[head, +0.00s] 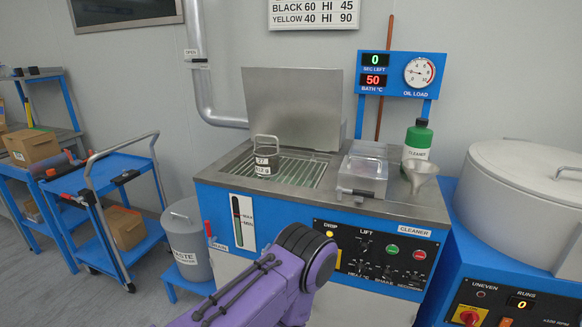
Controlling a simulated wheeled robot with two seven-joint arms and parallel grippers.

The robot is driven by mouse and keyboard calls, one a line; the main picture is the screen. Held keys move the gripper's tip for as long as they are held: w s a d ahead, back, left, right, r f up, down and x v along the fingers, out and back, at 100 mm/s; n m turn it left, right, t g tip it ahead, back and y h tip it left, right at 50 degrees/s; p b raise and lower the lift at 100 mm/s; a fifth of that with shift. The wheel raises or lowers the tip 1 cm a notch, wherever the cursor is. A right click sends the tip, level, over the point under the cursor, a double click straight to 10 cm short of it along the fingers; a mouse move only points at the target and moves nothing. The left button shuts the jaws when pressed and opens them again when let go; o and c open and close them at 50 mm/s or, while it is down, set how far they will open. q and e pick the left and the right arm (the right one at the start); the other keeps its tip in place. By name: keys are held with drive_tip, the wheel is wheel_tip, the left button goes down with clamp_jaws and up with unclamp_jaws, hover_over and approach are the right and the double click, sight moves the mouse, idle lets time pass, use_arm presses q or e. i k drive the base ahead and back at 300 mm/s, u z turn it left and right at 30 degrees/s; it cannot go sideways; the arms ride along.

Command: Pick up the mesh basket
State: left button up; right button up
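A purple link of my own arm rises at the bottom centre, in front of the machine. Neither of my grippers shows, and nothing is seen touching the basket.
A large round drum (530,195) stands further right. A waste bin (187,240) and blue cart (118,170) stand left.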

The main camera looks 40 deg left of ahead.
sight(267, 158)
drive_tip(key=u, duration=1)
